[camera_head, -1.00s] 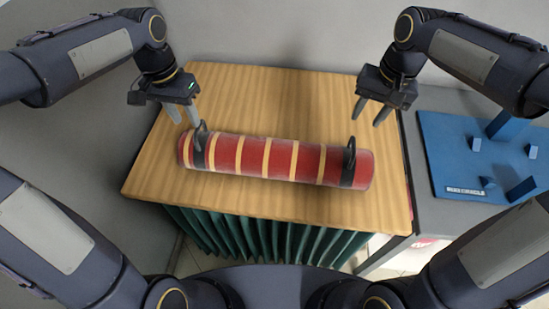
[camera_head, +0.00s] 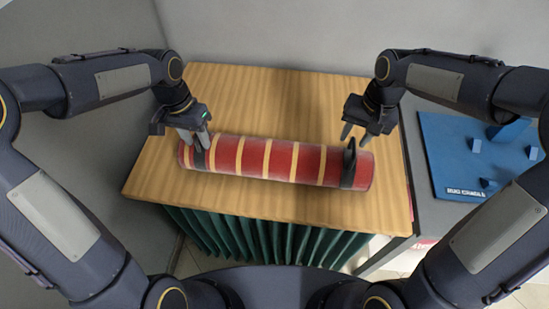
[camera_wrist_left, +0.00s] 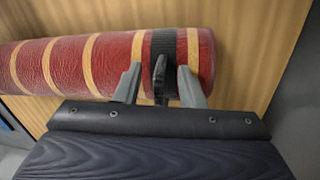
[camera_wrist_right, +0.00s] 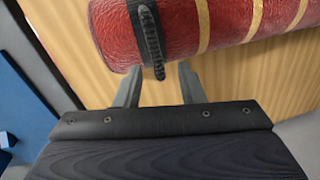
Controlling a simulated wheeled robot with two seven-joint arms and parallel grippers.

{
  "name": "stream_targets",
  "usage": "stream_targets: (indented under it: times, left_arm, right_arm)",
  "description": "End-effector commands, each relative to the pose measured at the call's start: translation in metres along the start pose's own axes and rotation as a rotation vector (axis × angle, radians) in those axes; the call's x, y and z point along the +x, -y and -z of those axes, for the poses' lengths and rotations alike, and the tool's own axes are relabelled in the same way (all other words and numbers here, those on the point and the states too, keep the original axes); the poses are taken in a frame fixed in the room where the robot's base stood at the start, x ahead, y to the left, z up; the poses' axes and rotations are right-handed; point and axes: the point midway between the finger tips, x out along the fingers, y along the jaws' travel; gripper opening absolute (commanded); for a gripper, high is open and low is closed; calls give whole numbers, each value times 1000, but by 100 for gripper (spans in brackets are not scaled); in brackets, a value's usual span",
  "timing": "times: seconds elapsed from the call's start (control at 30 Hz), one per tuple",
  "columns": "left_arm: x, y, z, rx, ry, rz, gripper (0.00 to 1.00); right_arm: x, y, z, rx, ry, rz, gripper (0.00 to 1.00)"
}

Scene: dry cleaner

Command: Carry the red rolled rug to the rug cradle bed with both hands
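The red rolled rug (camera_head: 268,160) with yellow stripes lies lengthwise on the wooden table. A black strap with an upright handle loop is near each end. My left gripper (camera_head: 193,146) is open at the left strap; in the left wrist view its fingers (camera_wrist_left: 160,85) stand on either side of the black handle (camera_wrist_left: 160,78), not closed on it. My right gripper (camera_head: 354,138) is open just above and behind the right strap handle (camera_head: 349,158). In the right wrist view its fingers (camera_wrist_right: 157,85) are spread, with the handle (camera_wrist_right: 152,45) ahead between them. The blue board (camera_head: 450,150) with upright blocks, apparently the cradle bed, is at right.
The blue board rests on a grey table (camera_head: 415,160) right of the wooden table (camera_head: 290,95). A green pleated skirt (camera_head: 260,238) hangs at the wooden table's front. Walls stand behind and at left. The wooden table is clear around the rug.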

Motion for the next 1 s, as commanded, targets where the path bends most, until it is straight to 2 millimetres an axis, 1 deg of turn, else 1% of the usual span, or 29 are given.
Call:
stream_targets:
  times: [0.23, 0.27, 0.5, 0.53, 1.0]
  left_arm:
    - [1, 0, 0, 0, 0, 0, 36]
    - [1, 0, 0, 0, 0, 0, 35]
    - [1, 0, 0, 0, -1, 0, 3]
    - [0, 0, 0, 0, -1, 0, 0]
    - [0, 0, 0, -1, -1, 0, 0]
  right_arm:
    - [1, 0, 0, 1, 0, 0, 36]
    - [1, 0, 0, 0, 0, 0, 34]
    - [0, 0, 0, 0, 0, 0, 3]
    - [0, 0, 0, 0, 0, 0, 0]
    - [0, 0, 0, 0, -1, 0, 0]
